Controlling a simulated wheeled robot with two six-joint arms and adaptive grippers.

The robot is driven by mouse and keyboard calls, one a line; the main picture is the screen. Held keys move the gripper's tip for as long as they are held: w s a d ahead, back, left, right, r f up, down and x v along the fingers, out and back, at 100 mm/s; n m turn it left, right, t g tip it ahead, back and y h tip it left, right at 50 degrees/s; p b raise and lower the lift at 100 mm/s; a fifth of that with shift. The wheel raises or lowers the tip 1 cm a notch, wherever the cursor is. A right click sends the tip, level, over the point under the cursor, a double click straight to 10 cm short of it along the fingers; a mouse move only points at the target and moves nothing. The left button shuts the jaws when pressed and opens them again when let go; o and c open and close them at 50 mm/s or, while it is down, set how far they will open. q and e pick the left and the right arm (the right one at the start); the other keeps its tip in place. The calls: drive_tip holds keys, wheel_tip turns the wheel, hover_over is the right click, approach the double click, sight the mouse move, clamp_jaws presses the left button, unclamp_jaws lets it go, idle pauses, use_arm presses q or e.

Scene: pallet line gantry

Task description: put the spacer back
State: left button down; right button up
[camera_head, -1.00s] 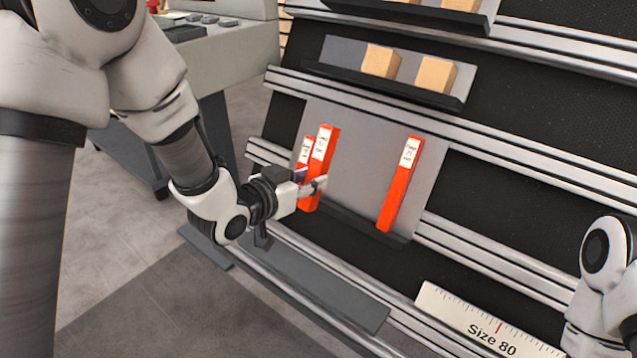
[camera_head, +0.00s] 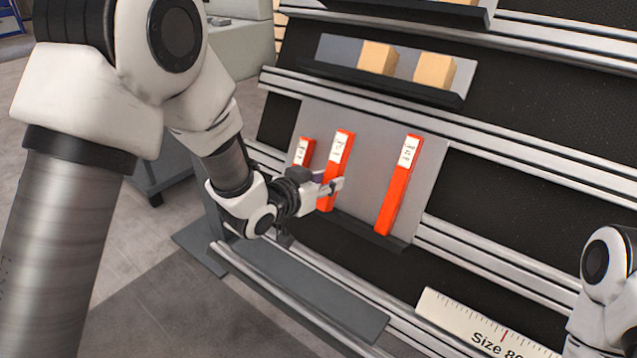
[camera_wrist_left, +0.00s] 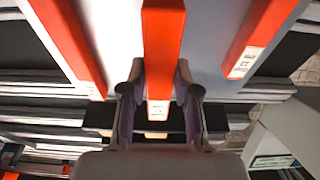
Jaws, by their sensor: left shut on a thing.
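My left gripper (camera_head: 333,186) is shut on an orange-red spacer (camera_head: 341,155) with a white label near its upper end. In the left wrist view this spacer (camera_wrist_left: 163,50) runs between the two fingers. It stands nearly upright in front of the grey back panel; I cannot tell if it touches the panel or the ledge. A similar spacer (camera_head: 304,151) stands just left of it, partly hidden by my gripper. Another spacer (camera_head: 398,190) stands to the right, its foot at the dark ledge. My right gripper is out of view.
The grey panel (camera_head: 371,150) has bare room between the held spacer and the right one. The dark ledge (camera_head: 365,232) runs along its bottom. Above, a shelf (camera_head: 385,86) carries two cardboard boxes (camera_head: 378,58). A "Size 80" scale plate (camera_head: 455,312) is at lower right.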

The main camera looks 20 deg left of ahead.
use_arm(q)
drive_tip(key=shift+f+x, duration=0.2)
drive_tip(key=shift+x, duration=0.95)
drive_tip(key=shift+f+x, duration=0.25)
drive_tip(key=shift+x, duration=0.9)
drive_tip(key=shift+w+f, duration=0.1)
drive_tip(key=shift+w, duration=0.05)
drive_tip(key=shift+f, duration=0.3)
drive_tip(key=c, duration=0.8)
unclamp_jaws()
drive_tip(key=shift+o, duration=0.2)
drive_tip(key=v, duration=1.2)
